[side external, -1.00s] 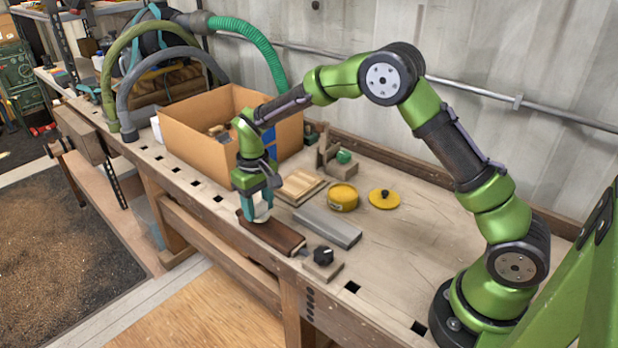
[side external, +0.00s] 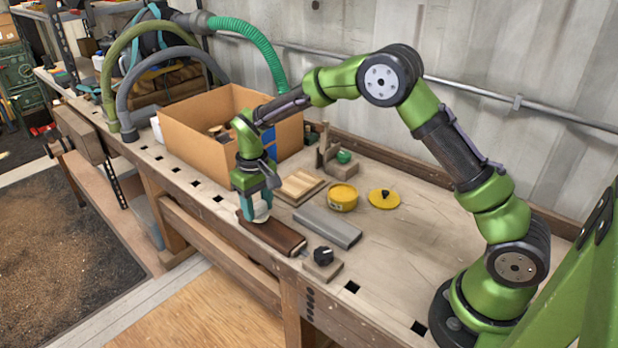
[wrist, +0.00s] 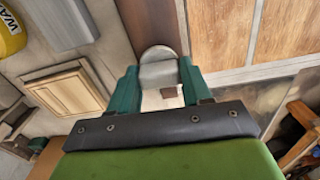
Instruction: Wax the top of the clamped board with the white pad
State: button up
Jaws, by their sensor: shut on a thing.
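The dark brown board (side external: 275,236) lies along the front edge of the bench, with a clamp (side external: 322,262) with a black knob at its right end. My gripper (side external: 258,205) is over the board's left end, pointing down. It is shut on the white pad (side external: 263,213), which also shows between the teal fingers in the wrist view (wrist: 161,75). The pad is low, at the board's top; its underside is hidden, so I cannot tell whether it touches. The board (wrist: 150,22) runs away beyond the pad in the wrist view. An open yellow wax tin (side external: 343,197) stands behind.
A grey bar (side external: 328,225) lies close behind the board. A pale wooden panel (side external: 298,186), a yellow lid (side external: 384,199) and a small stand with a green knob (side external: 343,157) are farther back. A cardboard box (side external: 198,143) stands at the left. The bench's right part is clear.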

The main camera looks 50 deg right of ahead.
jog(key=shift+s+f, duration=0.15)
jog(key=shift+s, duration=5.65)
notch_tip(320, 180, up, 7)
jog(key=shift+w, duration=0.1)
send_over(294, 242)
jog(key=shift+f, duration=3.15)
jog(key=shift+w+f, duration=0.15)
jog(key=shift+f, duration=0.6)
jog(key=shift+w+f, duration=0.1)
jog(key=shift+w, duration=7.4)
jog(key=shift+s, duration=7.7)
notch_tip(294, 242, up, 8)
